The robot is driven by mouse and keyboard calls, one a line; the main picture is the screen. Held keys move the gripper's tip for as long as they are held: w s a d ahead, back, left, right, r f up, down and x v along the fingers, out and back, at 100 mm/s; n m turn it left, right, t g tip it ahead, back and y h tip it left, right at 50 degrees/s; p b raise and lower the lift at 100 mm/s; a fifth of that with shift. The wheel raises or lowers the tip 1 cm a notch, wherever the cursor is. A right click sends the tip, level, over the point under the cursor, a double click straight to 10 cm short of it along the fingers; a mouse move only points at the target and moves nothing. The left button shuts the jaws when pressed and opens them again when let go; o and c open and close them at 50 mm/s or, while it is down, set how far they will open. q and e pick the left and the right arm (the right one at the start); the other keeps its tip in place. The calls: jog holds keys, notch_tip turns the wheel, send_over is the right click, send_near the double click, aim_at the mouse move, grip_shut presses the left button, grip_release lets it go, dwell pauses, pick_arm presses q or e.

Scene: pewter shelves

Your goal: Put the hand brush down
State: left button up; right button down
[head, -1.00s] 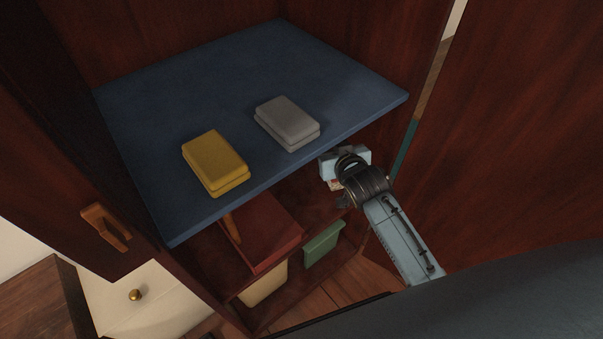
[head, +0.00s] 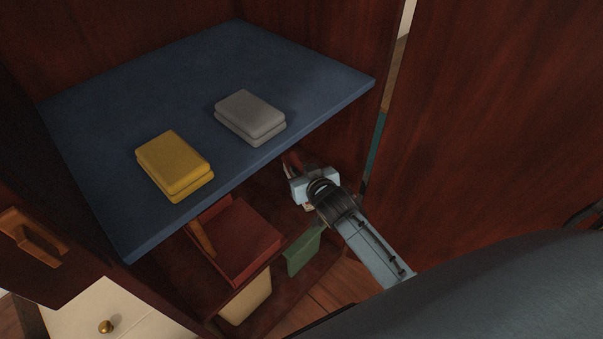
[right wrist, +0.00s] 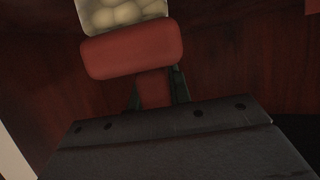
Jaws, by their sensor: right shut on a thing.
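The hand brush (right wrist: 132,48) has a red body, a red handle and pale bristles. In the right wrist view it is at the top middle, with its handle between the fingers of my right gripper (right wrist: 158,90), which is shut on it. In the head view my right gripper (head: 298,172) is just below the front edge of the blue shelf board, near its right end. Only a small reddish bit of the brush (head: 291,161) shows there, and the board hides the rest. My left gripper is not in view.
The blue shelf board (head: 110,205) bears a yellow block (head: 173,163) and a grey block (head: 250,115). Below are a red tray (head: 252,250) with a brown handle-like piece (head: 202,240), a beige bin (head: 247,298) and a green bin (head: 303,252). A dark wood panel (head: 480,120) stands at right.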

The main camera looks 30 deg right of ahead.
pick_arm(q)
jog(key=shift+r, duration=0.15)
pick_arm(e)
jog(key=shift+f, duration=0.15)
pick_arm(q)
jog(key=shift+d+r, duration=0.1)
pick_arm(e)
jog(key=c, duration=1.3)
grip_release()
